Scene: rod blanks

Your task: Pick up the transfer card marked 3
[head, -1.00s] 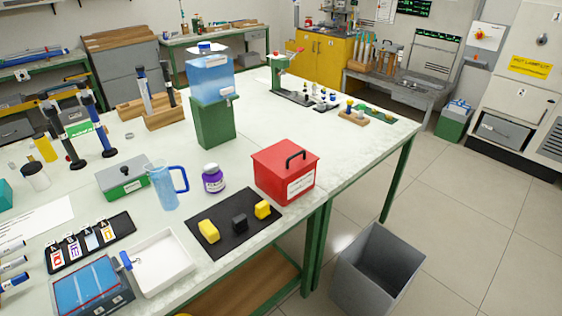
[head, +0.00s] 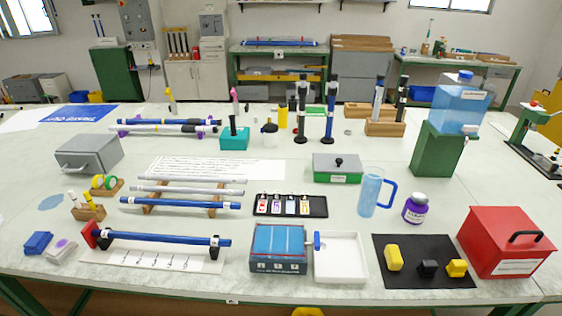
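A black holder (head: 320,207) lies near the middle of the table. It carries several small upright cards (head: 291,205) with coloured marks, too small to read, so I cannot tell which one, if any, is marked 3. In front of it stands a box with a blue top (head: 278,240) and small white labels on its front face, also hard to read. A white tray (head: 341,236) sits against its right side. Neither of my grippers shows in the head view.
Blue rods on stands (head: 165,240) lie left of the box. A blue jug (head: 370,193), a purple jar (head: 416,209), a black mat with blocks (head: 440,245) and a red box (head: 507,242) stand to the right. A paper sheet (head: 258,168) lies behind the holder.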

